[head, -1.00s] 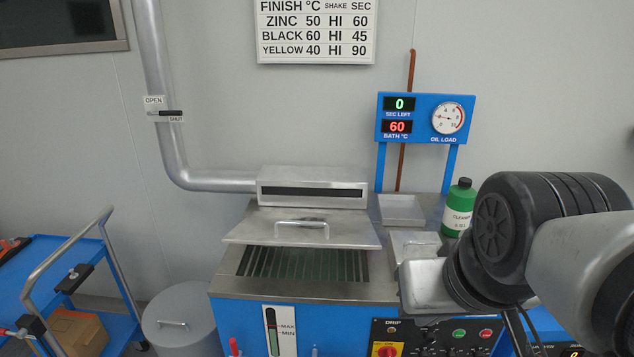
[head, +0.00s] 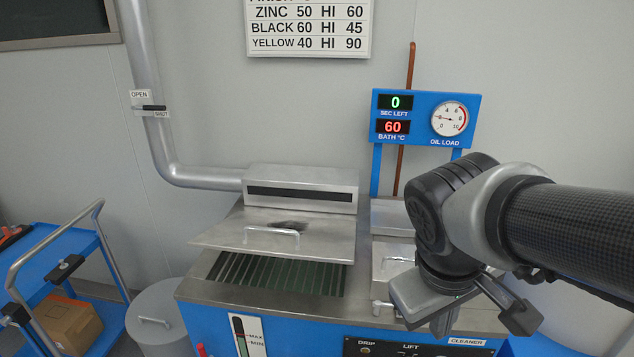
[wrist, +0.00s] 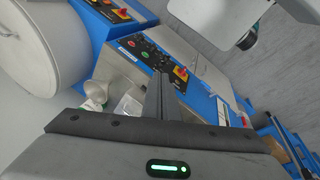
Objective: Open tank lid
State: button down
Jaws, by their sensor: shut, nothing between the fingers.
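The tank lid (head: 225,240) is a flat metal plate with a bar handle (head: 272,234), in the head view. It lies tilted at the back of the tank (head: 205,290), below the metal hood. The tank's mouth shows in front of it, with dark slats (head: 275,275) inside. My gripper (head: 440,325) is to the right of the lid, apart from its handle, above the right part of the tank bench. In the wrist view its fingers (wrist: 160,97) are together and empty. The lid cannot be made out in the wrist view.
A blue display stand (head: 425,118) rises behind. A grey bin (head: 150,310) and a blue cart (head: 60,270) stand at the left. A control panel shows in the wrist view (wrist: 150,55).

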jog(key=w+a+f+n+t+h+b, duration=0.1)
jog(key=w+a+f+n+t+h, duration=0.7)
jog(key=w+a+n, duration=0.7)
jog(key=s+a+f+n+t+y, duration=0.25)
jog(key=a+f+n+y, duration=0.2)
jog(key=a+n, duration=0.4)
jog(key=s+a+f+n+t+y, duration=0.1)
jog(key=a+f+n+t+y, duration=0.35)
jog(key=a+n, duration=0.4)
jog(key=shift+m+g, duration=0.5)
jog(key=shift+m, duration=0.3)
jog(key=w, duration=1)
jog(key=shift+w+a+f+b, duration=0.15)
jog(key=shift+w+a+b, duration=0.2)
jog(key=r, duration=0.2)
jog(key=shift+w+r+p, duration=0.25)
jog(key=shift+r+p, duration=0.05)
jog(key=shift+w+r, duration=0.2)
jog(key=shift+r, duration=0.25)
